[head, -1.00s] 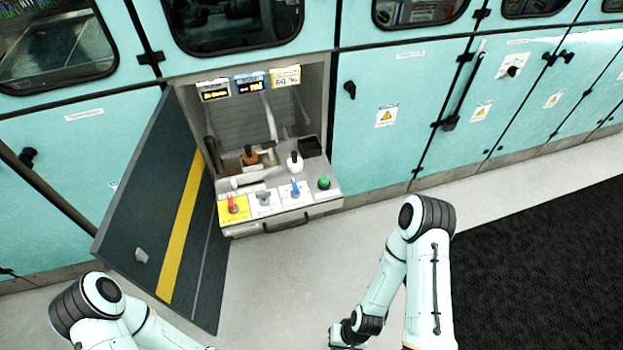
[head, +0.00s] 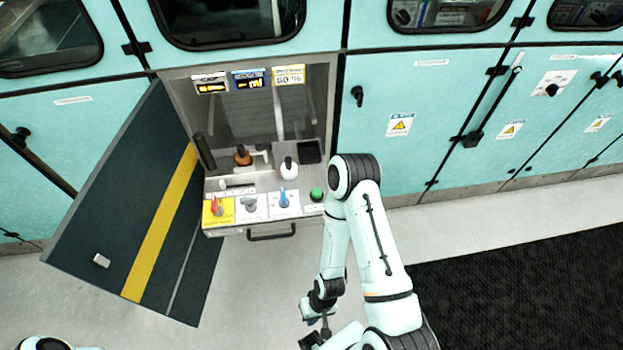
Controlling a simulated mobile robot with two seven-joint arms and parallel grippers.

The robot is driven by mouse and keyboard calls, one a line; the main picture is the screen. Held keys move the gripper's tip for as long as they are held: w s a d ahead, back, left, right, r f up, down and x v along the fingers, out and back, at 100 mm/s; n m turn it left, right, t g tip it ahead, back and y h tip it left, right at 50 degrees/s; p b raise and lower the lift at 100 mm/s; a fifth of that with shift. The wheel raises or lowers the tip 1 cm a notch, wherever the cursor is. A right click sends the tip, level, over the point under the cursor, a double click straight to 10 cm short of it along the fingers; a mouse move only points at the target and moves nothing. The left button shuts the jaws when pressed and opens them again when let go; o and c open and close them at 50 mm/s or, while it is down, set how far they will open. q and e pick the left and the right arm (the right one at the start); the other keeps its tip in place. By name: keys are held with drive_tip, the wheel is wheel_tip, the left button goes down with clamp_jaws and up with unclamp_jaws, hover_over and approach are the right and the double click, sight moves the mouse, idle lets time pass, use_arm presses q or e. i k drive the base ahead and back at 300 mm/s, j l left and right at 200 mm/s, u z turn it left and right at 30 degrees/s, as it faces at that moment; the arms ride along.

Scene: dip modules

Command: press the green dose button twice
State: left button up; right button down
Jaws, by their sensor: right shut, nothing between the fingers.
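The green dose button (head: 317,194) sits at the right end of the sloped control panel (head: 243,220) in the open cabinet bay. My right arm's elbow stands just right of the button in the picture, and the button shows in full. My right gripper (head: 322,332) is near the bottom centre, well below the panel in the picture and apart from it. It is small and partly hidden by my own arm; it is shut and empty. My left gripper is out of view; only a bit of my left arm shows at the bottom left.
Left of the button are a blue lever (head: 283,197), a grey knob (head: 250,203) and a red lever (head: 215,206). Three small displays hang above. An open dark door (head: 120,215) with a yellow stripe stands at left. A drawer handle (head: 271,233) juts below the panel. Floor in front is clear.

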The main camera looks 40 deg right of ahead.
sight(317, 192)
drive_tip(key=l+u, duration=0.2)
drive_tip(key=l, duration=1.3)
drive_tip(key=i, duration=0.05)
